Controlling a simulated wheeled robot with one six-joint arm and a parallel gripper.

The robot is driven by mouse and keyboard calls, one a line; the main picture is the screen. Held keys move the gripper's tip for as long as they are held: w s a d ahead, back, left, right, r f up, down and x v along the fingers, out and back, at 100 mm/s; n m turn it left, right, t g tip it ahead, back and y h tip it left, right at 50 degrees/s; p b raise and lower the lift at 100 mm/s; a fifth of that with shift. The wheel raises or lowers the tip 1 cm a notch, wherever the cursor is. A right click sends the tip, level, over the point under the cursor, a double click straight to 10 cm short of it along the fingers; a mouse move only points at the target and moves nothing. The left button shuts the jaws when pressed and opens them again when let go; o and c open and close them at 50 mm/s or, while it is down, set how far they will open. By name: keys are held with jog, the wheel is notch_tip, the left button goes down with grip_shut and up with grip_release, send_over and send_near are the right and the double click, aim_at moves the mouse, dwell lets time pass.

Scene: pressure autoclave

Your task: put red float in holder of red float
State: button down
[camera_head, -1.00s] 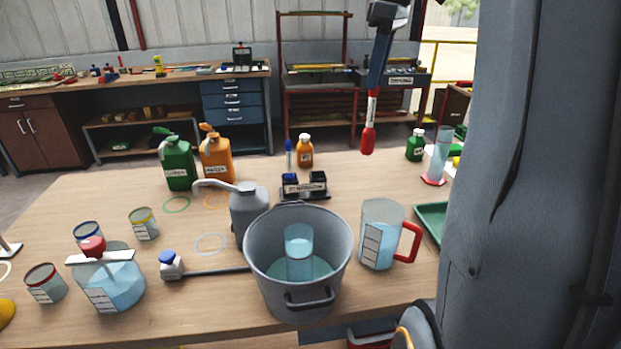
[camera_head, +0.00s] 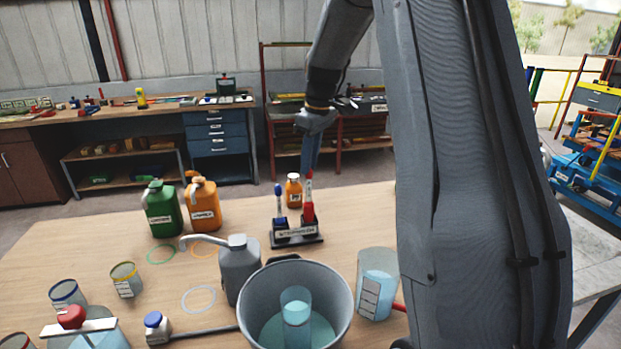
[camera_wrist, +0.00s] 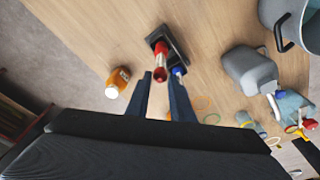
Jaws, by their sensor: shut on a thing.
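The red float (camera_head: 308,208) is upright, with a white label band and a red lower end, in the head view. My gripper (camera_head: 310,168) is shut on its upper part from above. The black holder (camera_head: 312,238) stands on the table with a white label on its front. The red float's lower end is over or in the holder's right place; I cannot tell if it is seated. The blue float (camera_head: 280,205) stands in the left place. In the wrist view the red float (camera_wrist: 161,62) shows between my fingers (camera_wrist: 163,98), in front of the holder (camera_wrist: 176,42).
An orange bottle (camera_head: 293,190) stands close behind the holder. A grey can (camera_head: 238,270) and a grey bucket (camera_head: 341,310) are in front. Green (camera_head: 161,210) and orange (camera_head: 203,205) jugs stand to the left. The table right of the holder is clear.

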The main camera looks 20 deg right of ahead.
aim_at(310, 178)
jog(key=shift+f+p, duration=0.7)
jog(key=shift+f, duration=1.55)
jog(key=c, duration=1.6)
grip_release()
jog(key=shift+o, duration=0.2)
notch_tip(310, 178, up, 12)
jog(key=s+d+b, duration=0.1)
jog(key=b, duration=0.3)
jog(key=shift+s, duration=0.25)
